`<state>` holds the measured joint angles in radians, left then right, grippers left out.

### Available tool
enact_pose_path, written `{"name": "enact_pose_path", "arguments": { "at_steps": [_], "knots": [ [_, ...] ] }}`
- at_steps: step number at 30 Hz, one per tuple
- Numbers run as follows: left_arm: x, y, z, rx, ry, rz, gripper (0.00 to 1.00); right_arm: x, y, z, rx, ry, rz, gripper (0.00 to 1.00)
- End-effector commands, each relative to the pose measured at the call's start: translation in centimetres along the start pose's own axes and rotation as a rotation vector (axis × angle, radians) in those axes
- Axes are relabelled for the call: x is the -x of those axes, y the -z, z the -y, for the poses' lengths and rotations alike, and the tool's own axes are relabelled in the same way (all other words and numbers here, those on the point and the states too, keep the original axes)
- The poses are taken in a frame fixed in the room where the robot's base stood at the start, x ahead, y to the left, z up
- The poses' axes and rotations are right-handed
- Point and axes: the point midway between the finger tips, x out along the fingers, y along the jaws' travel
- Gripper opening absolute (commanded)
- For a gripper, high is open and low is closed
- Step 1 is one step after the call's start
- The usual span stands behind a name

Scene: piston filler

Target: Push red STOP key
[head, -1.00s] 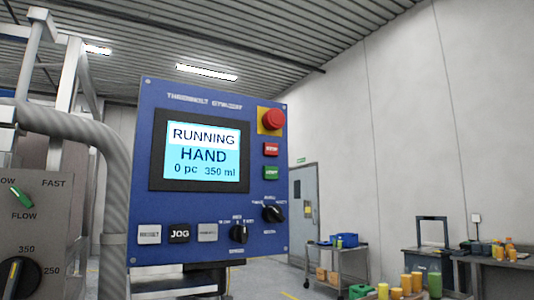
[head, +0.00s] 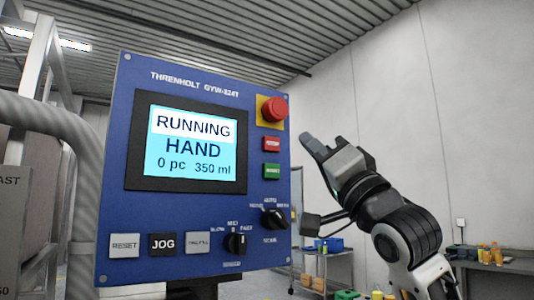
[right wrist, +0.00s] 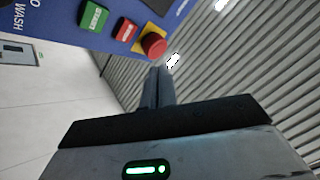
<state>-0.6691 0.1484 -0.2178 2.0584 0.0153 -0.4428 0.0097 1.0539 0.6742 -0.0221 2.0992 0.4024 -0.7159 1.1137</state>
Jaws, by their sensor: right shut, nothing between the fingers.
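The red STOP key (head: 271,144) is a small rectangular key on the right side of the blue control panel (head: 215,75), between the red emergency mushroom button (head: 272,109) and the green key (head: 271,171). In the right wrist view, the red key (right wrist: 126,30) lies between the green key (right wrist: 95,16) and the mushroom button (right wrist: 153,43). My right gripper (head: 308,141) is shut and empty, to the right of the panel and apart from it. Its fingertips (right wrist: 159,73) show below the mushroom button in the right wrist view. My left gripper is not in view.
The screen (head: 193,147) reads RUNNING, HAND, 0 pc, 350 ml. RESET (head: 124,245) and JOG (head: 162,244) keys and two black rotary knobs (head: 235,243) sit low on the panel. A grey pipe (head: 40,115) runs at the left. A cart and a table with bottles (head: 490,254) stand behind.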

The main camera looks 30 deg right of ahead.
Motion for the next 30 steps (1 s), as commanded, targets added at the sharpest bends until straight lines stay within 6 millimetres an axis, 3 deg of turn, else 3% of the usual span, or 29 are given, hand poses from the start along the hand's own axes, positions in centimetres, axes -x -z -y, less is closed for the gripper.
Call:
{"name": "enact_pose_path", "arguments": {
  "at_steps": [4,14,20,30],
  "knots": [
    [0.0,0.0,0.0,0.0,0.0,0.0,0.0,0.0,2.0,1.3,-0.018,0.023,-0.03,0.0],
    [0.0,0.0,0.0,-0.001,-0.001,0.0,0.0,-0.1,2.1,1.4,-0.02,0.025,-0.032,0.0],
    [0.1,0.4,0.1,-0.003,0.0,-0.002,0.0,-0.9,1.6,0.8,-0.022,0.022,-0.03,0.0],
    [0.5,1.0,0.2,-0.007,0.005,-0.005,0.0,-4.4,-0.8,-1.4,-0.021,0.021,-0.03,0.0]
  ]
}}
